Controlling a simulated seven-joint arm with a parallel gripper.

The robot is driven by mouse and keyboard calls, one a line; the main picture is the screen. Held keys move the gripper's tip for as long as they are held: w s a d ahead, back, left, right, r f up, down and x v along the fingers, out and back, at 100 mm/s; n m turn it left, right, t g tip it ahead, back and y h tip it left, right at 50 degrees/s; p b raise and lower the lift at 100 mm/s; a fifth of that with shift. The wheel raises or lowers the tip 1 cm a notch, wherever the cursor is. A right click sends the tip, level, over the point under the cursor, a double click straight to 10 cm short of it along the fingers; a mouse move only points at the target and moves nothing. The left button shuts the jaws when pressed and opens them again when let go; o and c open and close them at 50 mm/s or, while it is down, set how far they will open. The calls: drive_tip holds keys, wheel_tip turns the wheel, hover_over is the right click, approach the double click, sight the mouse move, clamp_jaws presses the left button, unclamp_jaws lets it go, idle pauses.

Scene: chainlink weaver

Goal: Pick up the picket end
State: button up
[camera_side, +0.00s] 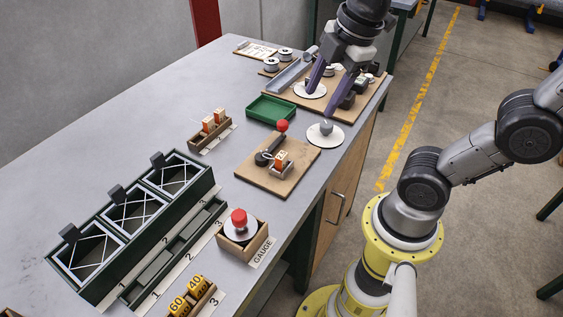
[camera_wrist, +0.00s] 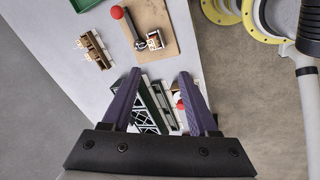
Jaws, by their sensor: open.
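I cannot tell for certain which part is the picket end; no thin wire end shows clearly. A wooden board (camera_side: 275,104) at the far right table end bears a white disc (camera_side: 301,92), a grey channel and dark parts. My gripper (camera_side: 321,101) hangs above this board, its two purple fingers apart and pointing down. The left fingertip overlaps the white disc in the side view; contact cannot be told. The fingers also show in the wrist view (camera_wrist: 160,73), apart, with nothing held between them. Another white disc with a grey knob (camera_side: 326,129) stands nearer the front.
A green tray (camera_side: 270,110) lies left of the board. A smaller board (camera_side: 258,180) bears a red-knobbed lever. A green rack (camera_side: 122,250) holds mesh-patterned frames. A gauge box (camera_side: 234,247) has a red knob. Bare table lies to the left.

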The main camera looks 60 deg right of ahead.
drive_tip(key=w+f+n+g, duration=0.1)
drive_tip(key=w+n+g, duration=0.1)
drive_tip(key=w+n, duration=0.25)
drive_tip(key=g, duration=0.2)
hover_over(281, 155)
drive_tip(key=shift+n, duration=0.25)
wheel_tip(281, 155, down, 12)
drive_tip(key=shift+s+a, duration=0.15)
drive_tip(key=shift+d+f, duration=0.15)
drive_tip(key=shift+f, duration=1.35)
drive_tip(key=shift+d+f, duration=0.1)
drive_tip(key=shift+f, duration=1.35)
clamp_jaws()
